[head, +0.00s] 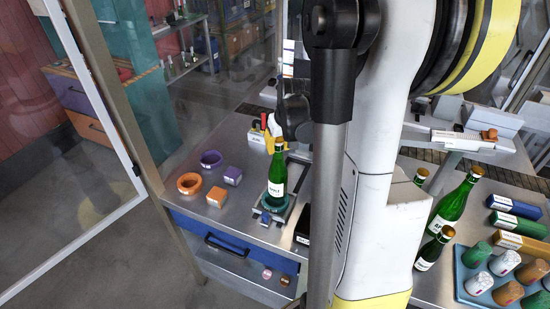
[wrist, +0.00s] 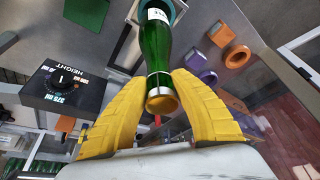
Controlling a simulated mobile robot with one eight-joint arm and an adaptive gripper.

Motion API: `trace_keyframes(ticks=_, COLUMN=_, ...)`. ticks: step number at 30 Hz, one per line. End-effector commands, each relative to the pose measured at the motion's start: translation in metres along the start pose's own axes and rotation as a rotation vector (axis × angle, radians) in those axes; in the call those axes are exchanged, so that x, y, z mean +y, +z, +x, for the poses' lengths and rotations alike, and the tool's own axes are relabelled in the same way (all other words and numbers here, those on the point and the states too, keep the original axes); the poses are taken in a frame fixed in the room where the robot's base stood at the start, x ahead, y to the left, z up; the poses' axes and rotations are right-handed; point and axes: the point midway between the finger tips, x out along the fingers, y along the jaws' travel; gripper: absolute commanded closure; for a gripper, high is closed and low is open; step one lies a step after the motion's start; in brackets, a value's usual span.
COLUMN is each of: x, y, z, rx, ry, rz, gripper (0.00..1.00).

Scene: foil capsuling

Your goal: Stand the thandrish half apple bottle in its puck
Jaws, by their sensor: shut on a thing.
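A green bottle (head: 277,180) with a white label and gold top stands upright on the bench in the head view; the label is too small to read surely. A teal puck (head: 268,208) is at its base. In the wrist view the bottle (wrist: 154,45) runs away from me, its base end by the teal puck (wrist: 178,10). Whether it is fully seated I cannot tell. My gripper (wrist: 166,78) has its yellow fingers shut on the bottle's neck, just below the gold top.
An orange ring (head: 189,183), purple ring (head: 211,159), purple block (head: 232,175) and orange block (head: 215,197) lie left of the bottle. More green bottles (head: 450,208) and a tray of capsules (head: 466,291) are at right. A height dial box (wrist: 90,91) is close by in the wrist view.

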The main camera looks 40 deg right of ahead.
Motion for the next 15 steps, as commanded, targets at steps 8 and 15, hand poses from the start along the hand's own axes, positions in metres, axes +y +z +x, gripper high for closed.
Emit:
trace_keyframes(ticks=8, x=-0.009, y=0.004, z=0.02, rx=0.001, ry=0.001, rz=0.001, gripper=1.0)
trace_keyframes(ticks=15, x=-0.009, y=0.014, z=0.043, rx=0.001, ry=0.001, rz=0.001, gripper=1.0)
